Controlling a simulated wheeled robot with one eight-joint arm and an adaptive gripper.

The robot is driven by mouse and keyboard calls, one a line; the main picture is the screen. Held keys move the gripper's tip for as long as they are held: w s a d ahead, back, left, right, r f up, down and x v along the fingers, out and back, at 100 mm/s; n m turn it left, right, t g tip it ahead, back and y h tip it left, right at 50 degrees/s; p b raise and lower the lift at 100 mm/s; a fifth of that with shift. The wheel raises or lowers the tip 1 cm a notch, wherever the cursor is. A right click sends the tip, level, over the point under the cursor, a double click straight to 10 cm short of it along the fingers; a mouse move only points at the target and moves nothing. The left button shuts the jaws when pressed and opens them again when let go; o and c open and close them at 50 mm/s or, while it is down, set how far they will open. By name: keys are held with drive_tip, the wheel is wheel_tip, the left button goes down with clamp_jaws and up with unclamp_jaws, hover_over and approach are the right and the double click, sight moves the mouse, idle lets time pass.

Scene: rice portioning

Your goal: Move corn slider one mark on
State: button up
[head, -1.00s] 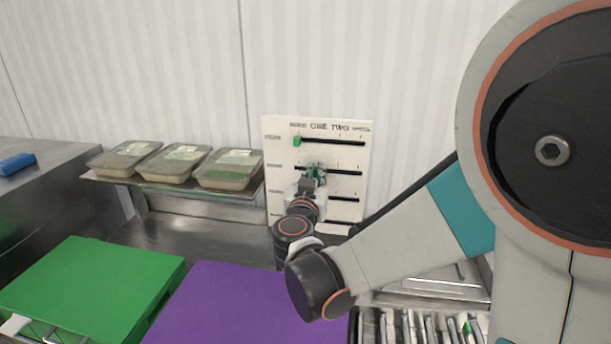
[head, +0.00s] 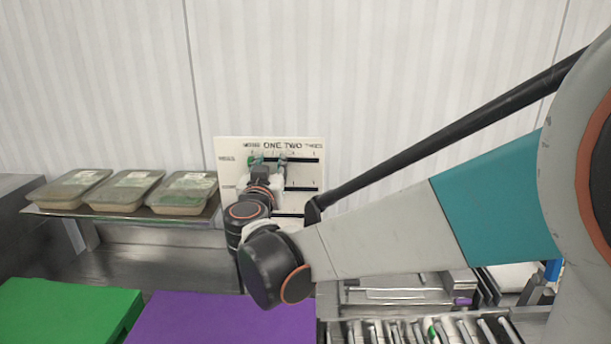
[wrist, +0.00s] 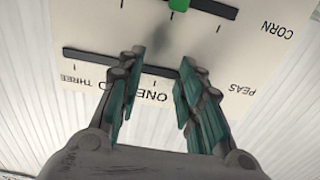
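The white slider board (head: 305,200) stands against the wall in the head view. The wrist view shows it upside down, with the CORN (wrist: 277,30) and PEAS (wrist: 235,88) labels. The green corn slider (wrist: 178,4) is at the top edge of the wrist view, in the corn slot some way in from its label end. My gripper (wrist: 162,65) is open, its teal fingers apart over the peas slot (wrist: 88,58), near the word ONE, nothing visible between them. In the head view my gripper (head: 268,163) covers part of the top row. The peas slider is not clearly seen.
A steel shelf with several lidded food containers (head: 122,190) is left of the board. Green (head: 65,312) and purple (head: 220,318) flat-topped boxes stand in front. A rack of metal rollers or rods (head: 400,330) is at the lower right.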

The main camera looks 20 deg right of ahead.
drive_tip(key=shift+s+r, duration=0.2)
drive_tip(key=shift+r, duration=1.15)
drive_tip(key=s+d+f+g+y+b, duration=0.1)
drive_tip(key=s+d+f+g+b, duration=0.5)
drive_tip(key=s+f, duration=0.7)
drive_tip(key=s+a+f+n+g+y+b, duration=0.1)
drive_tip(key=s+a+f+n+y, duration=0.1)
drive_tip(key=s+f, duration=0.5)
drive_tip(key=s+a+f+n+g+y+b, duration=0.2)
drive_tip(key=s+a+f+n+y, duration=0.1)
drive_tip(key=s+f, duration=0.4)
drive_tip(key=s+y, duration=0.1)
drive_tip(key=s, duration=0.2)
drive_tip(key=shift+s+a+y, duration=0.15)
drive_tip(key=shift+y, duration=0.15)
